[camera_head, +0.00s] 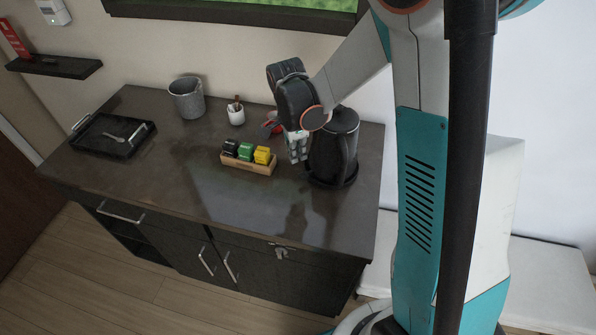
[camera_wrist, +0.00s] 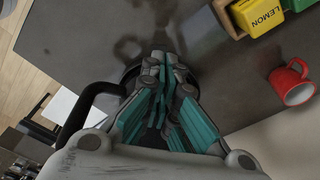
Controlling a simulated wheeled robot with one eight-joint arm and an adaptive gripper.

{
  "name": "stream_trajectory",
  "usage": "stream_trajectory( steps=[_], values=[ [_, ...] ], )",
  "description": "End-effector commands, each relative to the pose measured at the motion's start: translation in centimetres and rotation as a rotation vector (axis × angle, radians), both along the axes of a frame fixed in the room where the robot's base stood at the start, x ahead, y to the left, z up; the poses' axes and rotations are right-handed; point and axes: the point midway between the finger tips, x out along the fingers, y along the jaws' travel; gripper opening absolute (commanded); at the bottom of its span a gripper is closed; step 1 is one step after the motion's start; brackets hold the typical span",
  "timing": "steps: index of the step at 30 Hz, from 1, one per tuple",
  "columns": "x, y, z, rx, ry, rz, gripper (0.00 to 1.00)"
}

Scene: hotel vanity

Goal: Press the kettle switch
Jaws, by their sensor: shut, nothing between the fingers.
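The black kettle (camera_head: 343,145) stands upright on its dark round base (camera_head: 347,181) near the right end of the counter. In the wrist view, its handle (camera_wrist: 82,110) curves out at the left and most of its body is hidden behind my gripper. I cannot make out the switch. My gripper (camera_head: 297,158) points down just left of the kettle in the head view. In the wrist view, its fingers (camera_wrist: 162,62) are closed together, empty, over the kettle's area. I cannot tell whether they touch it.
A wooden box (camera_head: 247,167) of tea packets stands left of my gripper. A red mug (camera_wrist: 294,84) lies near it, partly hidden in the head view. A white cup (camera_head: 236,117), grey bucket (camera_head: 187,101) and black tray (camera_head: 83,134) stand farther left. The counter's front (camera_head: 215,205) is clear.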

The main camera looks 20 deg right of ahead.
Motion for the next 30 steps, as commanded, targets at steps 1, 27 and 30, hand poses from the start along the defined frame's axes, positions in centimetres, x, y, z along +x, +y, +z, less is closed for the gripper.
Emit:
stream_trajectory(
  steps=[1,27,30],
  values=[
    [0.0,0.0,0.0,0.0,0.001,-0.002,0.0],
    [0.0,-0.5,-5.0,0.0,0.0,-0.001,0.0],
    [0.0,-0.6,-6.1,0.0,0.0,0.0,0.0]
  ],
)
